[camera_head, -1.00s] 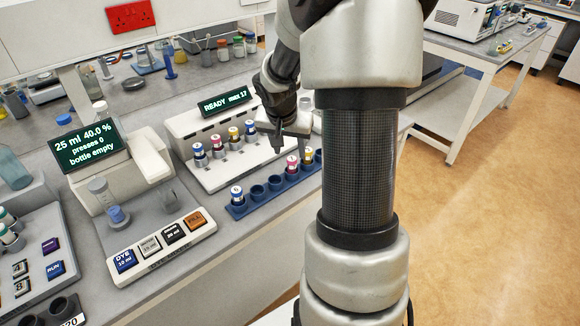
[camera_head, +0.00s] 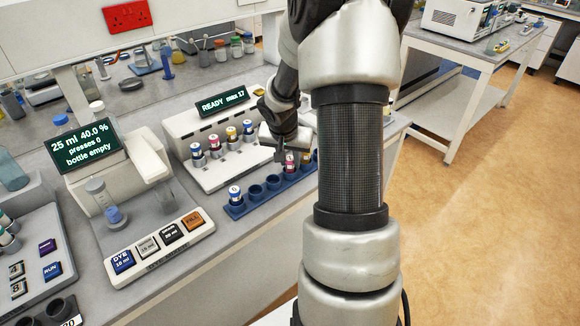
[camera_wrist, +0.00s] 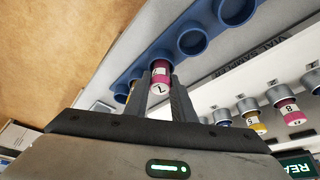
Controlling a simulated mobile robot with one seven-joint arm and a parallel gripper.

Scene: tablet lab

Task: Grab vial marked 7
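A magenta vial (camera_wrist: 161,72) with a white top stands in the blue rack (camera_wrist: 127,72); its mark looks like a 7 but is small. In the wrist view my gripper (camera_wrist: 162,80) has one finger on each side of this vial, with narrow gaps seeming to show. In the head view my gripper (camera_head: 279,154) is low over the rack, beside the magenta vial (camera_head: 290,162). A yellow vial stands close by in the rack, mostly hidden behind a finger in the wrist view.
A blue-marked vial (camera_head: 235,195) stands at the rack's near end, with empty holes between. Several vials stand in the white machine (camera_head: 205,128) behind, including a magenta one marked 8 (camera_wrist: 290,110). A dispenser (camera_head: 150,170) stands at the left.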

